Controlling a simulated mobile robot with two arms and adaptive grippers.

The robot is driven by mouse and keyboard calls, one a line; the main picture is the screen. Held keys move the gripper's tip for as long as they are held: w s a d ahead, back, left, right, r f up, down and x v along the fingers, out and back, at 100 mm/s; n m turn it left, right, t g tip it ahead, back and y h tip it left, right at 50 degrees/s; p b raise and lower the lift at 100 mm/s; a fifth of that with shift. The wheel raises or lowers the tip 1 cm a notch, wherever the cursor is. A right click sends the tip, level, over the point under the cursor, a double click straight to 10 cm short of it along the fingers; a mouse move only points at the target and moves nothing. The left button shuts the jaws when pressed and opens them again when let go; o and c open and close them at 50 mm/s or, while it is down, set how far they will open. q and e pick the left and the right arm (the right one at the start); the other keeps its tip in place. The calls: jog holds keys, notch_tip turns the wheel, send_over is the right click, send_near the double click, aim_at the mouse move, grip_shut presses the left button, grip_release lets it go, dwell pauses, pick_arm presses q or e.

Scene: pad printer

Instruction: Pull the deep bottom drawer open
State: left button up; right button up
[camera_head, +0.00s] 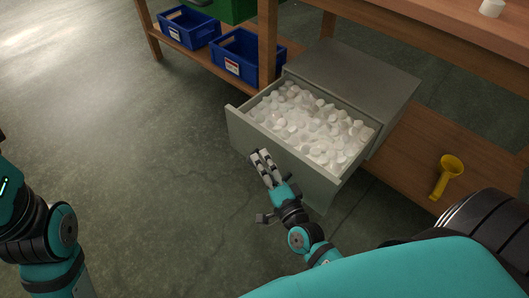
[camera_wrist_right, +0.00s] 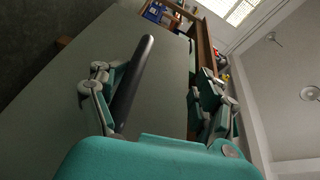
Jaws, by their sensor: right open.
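A grey drawer (camera_head: 282,158) stands pulled out of the grey cabinet (camera_head: 352,78) under the bench. It is full of loose white caps (camera_head: 313,125). Its tall front faces me, and I cannot tell whether another drawer lies below it. My right gripper (camera_head: 262,160) is open close to the drawer front. In the right wrist view, a dark bar handle (camera_wrist_right: 133,82) stands off the grey front, between the spread fingers and nearer the left one. Touch is not clear. My left arm shows at the left edge, with its gripper out of the picture.
Blue bins (camera_head: 248,55) sit on the low wooden shelf behind the cabinet. A yellow scoop-like object (camera_head: 447,175) is on the wooden board to the right. A wooden bench leg (camera_head: 267,42) stands beside the cabinet. The concrete floor (camera_head: 150,150) left of the drawer is clear.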

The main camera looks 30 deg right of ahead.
jog(key=o, duration=0.4)
jog(key=shift+t, duration=0.5)
jog(key=r, duration=0.7)
jog(key=shift+w+d+r, duration=0.1)
jog(key=shift+w+d, duration=0.2)
jog(key=shift+o, duration=0.7)
jog(key=shift+s+d+r, duration=0.1)
jog(key=shift+s+r, duration=0.05)
jog(key=shift+r, duration=0.1)
jog(key=shift+g, duration=0.7)
jog(key=f, duration=0.5)
jog(key=shift+s+f, duration=0.1)
jog(key=shift+s, duration=0.25)
jog(key=shift+a, duration=0.2)
jog(key=shift+c, duration=0.5)
jog(key=shift+s, duration=0.45)
jog(key=shift+c, duration=0.8)
jog(key=shift+s, duration=0.65)
jog(key=c, duration=0.5)
jog(key=shift+o, duration=0.2)
jog(key=s+f, duration=0.2)
jog(key=s, duration=1.6)
jog(key=shift+p, duration=0.45)
